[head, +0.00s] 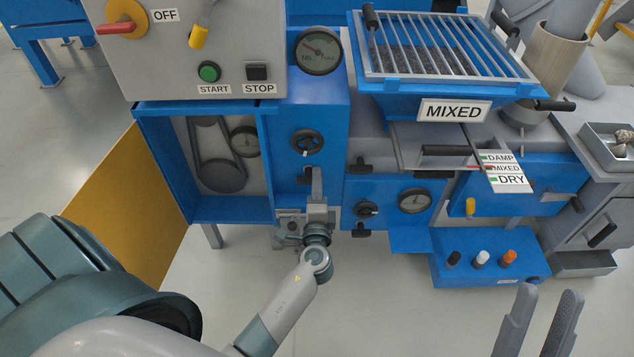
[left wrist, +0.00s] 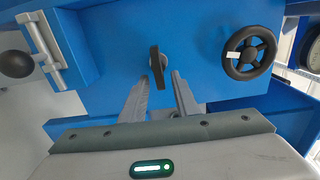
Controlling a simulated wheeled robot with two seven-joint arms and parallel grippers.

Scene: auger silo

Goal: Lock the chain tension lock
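A black lever (left wrist: 156,68) sticks out from the blue panel. It appears to be the chain tension lock, but no label shows on it. In the head view the lever (head: 304,179) is just below a black handwheel (head: 307,141). My left gripper (head: 315,178) is at the lever. In the left wrist view its grey fingers (left wrist: 160,82) are apart, one on each side of the lever's near end, with a visible gap on the right side. I cannot tell whether either finger touches it. My right gripper (head: 542,300) is open and empty at the lower right.
A chain compartment (head: 215,155) is left of the panel. A silver latch with a black knob (left wrist: 18,63) is close to my left gripper. Open floor lies in front.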

